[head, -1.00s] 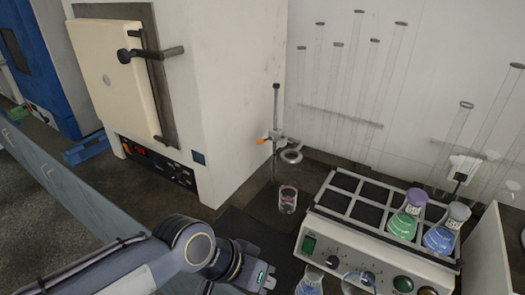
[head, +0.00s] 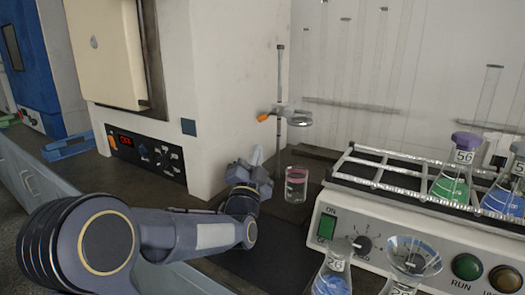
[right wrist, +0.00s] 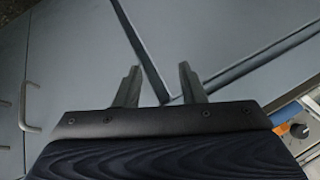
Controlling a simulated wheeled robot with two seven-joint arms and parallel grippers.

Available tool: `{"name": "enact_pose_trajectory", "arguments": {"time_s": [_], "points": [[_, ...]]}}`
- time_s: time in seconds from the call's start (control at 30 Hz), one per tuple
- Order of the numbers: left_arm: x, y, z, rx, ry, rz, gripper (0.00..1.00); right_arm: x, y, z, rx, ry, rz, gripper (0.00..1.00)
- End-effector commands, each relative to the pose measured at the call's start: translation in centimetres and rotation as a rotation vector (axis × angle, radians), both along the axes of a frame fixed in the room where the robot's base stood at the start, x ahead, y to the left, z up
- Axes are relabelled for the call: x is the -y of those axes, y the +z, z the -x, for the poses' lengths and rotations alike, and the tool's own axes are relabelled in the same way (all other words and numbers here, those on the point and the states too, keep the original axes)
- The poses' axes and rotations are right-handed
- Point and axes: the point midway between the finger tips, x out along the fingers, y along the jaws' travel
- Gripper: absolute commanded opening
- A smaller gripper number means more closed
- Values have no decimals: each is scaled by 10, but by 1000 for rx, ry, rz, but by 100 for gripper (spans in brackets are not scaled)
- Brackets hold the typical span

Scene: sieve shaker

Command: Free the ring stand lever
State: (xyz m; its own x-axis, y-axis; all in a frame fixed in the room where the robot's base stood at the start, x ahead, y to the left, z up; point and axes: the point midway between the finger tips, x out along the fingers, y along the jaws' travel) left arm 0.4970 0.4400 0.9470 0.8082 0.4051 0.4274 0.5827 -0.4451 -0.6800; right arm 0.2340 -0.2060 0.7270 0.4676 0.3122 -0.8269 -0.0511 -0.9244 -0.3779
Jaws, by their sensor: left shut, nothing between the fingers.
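The ring stand (head: 280,75) is a thin dark upright rod on the bench in the head view. Its clamp carries a metal ring (head: 300,119) to the right and an orange lever (head: 262,117) to the left. My left gripper (head: 257,154) is shut and empty, pointing up just below and left of the lever, apart from it. The stand's lower part is partly hidden. A glass beaker (head: 296,186) with a pink band stands to the right of the gripper. My right gripper (right wrist: 158,78) is open and empty in the right wrist view, over grey cabinet fronts.
A large white furnace (head: 212,80) stands close on the left. A flask with a funnel (head: 412,258) is in front. Dark bench top lies between furnace and shaker.

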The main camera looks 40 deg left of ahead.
Motion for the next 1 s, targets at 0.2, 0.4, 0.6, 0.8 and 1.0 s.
{"name": "enact_pose_trajectory", "arguments": {"time_s": [0.2,0.4,0.6,0.8,1.0], "points": [[-3,1,0,20,24,-33,0,0,-3,0,1,0,0,36],[-3,1,0,20,22,-32,0,0,-3,0,1,0,0,36],[-9,9,-13,20,22,-31,0,0,-2,0,1,0,0,36],[-25,26,-43,22,22,-31,0,0,-1,0,1,0,0,36],[-37,39,-67,20,21,-30,0,0,0,0,0,0,0,36]]}}
